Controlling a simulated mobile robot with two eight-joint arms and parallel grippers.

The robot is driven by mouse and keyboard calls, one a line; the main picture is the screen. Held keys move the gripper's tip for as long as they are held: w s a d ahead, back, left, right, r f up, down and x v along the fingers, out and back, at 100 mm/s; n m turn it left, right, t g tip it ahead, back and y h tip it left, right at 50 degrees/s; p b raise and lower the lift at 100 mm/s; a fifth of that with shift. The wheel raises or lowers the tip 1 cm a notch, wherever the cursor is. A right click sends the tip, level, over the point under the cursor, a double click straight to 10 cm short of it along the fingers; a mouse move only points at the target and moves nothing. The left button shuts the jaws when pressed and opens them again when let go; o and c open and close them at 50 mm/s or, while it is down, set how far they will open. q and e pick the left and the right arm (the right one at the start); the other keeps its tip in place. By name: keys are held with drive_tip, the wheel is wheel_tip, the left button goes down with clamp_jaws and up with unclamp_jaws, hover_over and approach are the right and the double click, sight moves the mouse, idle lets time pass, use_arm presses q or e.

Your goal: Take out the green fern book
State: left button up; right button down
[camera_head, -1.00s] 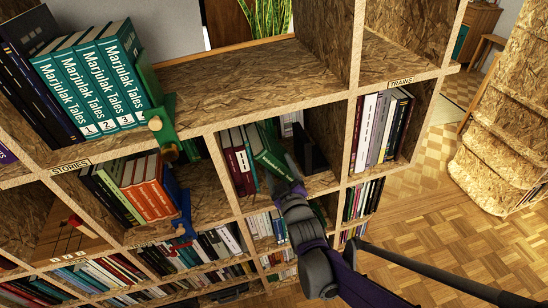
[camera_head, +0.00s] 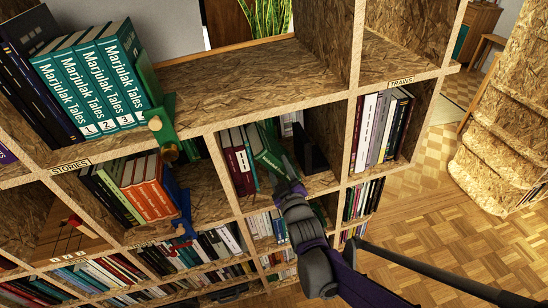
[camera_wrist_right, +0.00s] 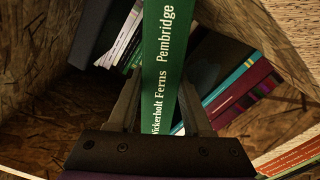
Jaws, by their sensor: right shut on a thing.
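The green fern book (camera_head: 268,152) is in the middle shelf compartment, tilted, its top leaning left in the head view. In the right wrist view its green spine (camera_wrist_right: 164,65) reads "Ferns" and "Pembridge". My right gripper (camera_head: 287,170) reaches into the front of this compartment and is shut on the book. In the right wrist view the fingers (camera_wrist_right: 160,105) are on both sides of the spine. The book's lower part is hidden behind my gripper in the head view. My left gripper is not in view.
Dark red books and a thin teal one (camera_head: 240,160) stand left of the fern book. A black upright thing (camera_head: 309,150) is on its right. Wooden dividers (camera_head: 350,135) and the shelf above (camera_head: 270,80) bound the compartment. A green figure (camera_head: 163,130) sits on the upper shelf's edge.

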drive_tip(key=shift+s, duration=0.1)
drive_tip(key=shift+v, duration=1.55)
drive_tip(key=shift+c, duration=1.2)
unclamp_jaws()
drive_tip(key=shift+c, duration=0.6)
